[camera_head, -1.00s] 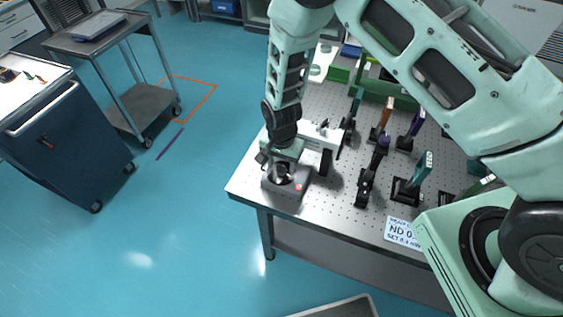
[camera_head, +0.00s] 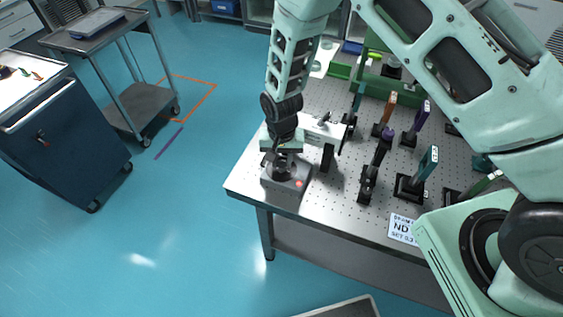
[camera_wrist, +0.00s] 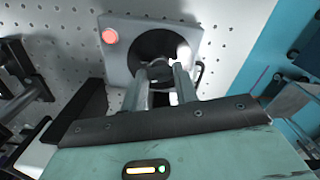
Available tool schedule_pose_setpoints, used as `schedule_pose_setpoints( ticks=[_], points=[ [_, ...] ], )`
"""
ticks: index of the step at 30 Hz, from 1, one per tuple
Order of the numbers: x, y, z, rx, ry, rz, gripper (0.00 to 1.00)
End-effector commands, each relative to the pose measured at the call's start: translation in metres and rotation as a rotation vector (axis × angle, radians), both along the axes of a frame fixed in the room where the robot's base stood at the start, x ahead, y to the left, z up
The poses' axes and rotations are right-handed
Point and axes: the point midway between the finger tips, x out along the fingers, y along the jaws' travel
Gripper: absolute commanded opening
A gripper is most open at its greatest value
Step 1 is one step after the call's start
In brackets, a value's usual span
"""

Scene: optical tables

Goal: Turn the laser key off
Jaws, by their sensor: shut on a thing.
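The laser key box (camera_head: 287,187) is a grey box with a red button, at the near left corner of the optical table. In the wrist view the box (camera_wrist: 118,66) shows a round black dial (camera_wrist: 150,45) and the red button (camera_wrist: 110,36). My gripper (camera_head: 283,170) is directly above the dial, pointing down. In the wrist view its two fingers (camera_wrist: 160,80) reach down to the dial and are shut on the key. The key is mostly hidden between the fingertips, so its exact angle cannot be told.
The perforated optical table (camera_head: 334,190) holds several dark optic mounts right of the box. A white laser body (camera_head: 322,131) stands just behind it. A white ND sign (camera_head: 403,229) lies at the front edge. A blue cabinet (camera_head: 65,150) and a grey cart (camera_head: 145,103) stand left on open floor.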

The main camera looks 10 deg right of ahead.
Motion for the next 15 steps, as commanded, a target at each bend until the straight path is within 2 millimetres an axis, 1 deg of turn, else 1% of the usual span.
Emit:
schedule_pose_setpoints(
  ticks=[1, 15],
  points=[
    [0.0008, 0.0001, -0.0029, 0.001, -0.002, 0.046, 0.06],
    [0.0004, 0.0002, -0.0022, 0.001, -0.001, 0.494, 0.06]
  ],
)
